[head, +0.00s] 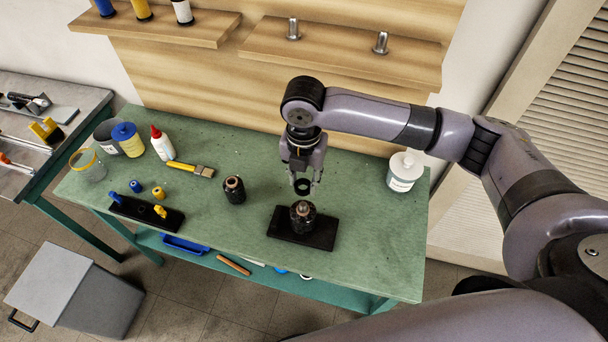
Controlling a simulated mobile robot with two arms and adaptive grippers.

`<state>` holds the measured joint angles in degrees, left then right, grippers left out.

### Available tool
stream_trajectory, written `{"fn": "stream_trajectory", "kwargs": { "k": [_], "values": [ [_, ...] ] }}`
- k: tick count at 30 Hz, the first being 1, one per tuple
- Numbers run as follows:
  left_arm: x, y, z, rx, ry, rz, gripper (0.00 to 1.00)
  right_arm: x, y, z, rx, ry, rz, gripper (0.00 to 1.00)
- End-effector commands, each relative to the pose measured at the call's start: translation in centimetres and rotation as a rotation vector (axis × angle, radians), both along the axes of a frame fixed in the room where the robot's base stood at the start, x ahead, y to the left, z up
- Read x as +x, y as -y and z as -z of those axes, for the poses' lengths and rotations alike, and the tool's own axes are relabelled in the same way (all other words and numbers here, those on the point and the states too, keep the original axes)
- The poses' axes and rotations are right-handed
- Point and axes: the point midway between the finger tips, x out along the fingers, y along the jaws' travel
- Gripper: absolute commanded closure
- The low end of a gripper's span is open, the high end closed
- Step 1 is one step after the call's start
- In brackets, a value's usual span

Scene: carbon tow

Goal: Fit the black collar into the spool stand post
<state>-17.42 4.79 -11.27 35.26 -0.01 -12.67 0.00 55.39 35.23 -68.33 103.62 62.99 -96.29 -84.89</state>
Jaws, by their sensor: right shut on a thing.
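My right gripper (303,181) points down over the green table and is shut on the black collar (302,189), a small dark ring. The spool stand has a flat black base (284,232) on the table. A dark spool (302,222) stands upright on it, around the post, whose top (302,207) shows only a little. The collar is just above the spool's top in the picture and looks apart from it; the exact height gap is hard to tell. My left gripper is not in view.
A second dark spool (234,190) stands left of the stand. A white tub (403,173) stands right. The table right of the stand is clear.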

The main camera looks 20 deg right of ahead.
Motion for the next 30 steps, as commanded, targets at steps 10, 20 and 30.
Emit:
{"fn": "stream_trajectory", "kwargs": {
  "k": [10,20,30],
  "values": [
    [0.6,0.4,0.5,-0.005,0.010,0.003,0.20,0.0,0.0,2.3,0.001,-0.001,-0.002,0.99],
    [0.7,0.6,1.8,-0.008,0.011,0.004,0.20,0.0,0.0,5.3,0.001,-0.001,-0.002,0.99],
    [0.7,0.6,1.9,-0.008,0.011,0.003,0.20,0.0,0.0,5.8,0.000,0.000,-0.002,0.99]
  ]
}}
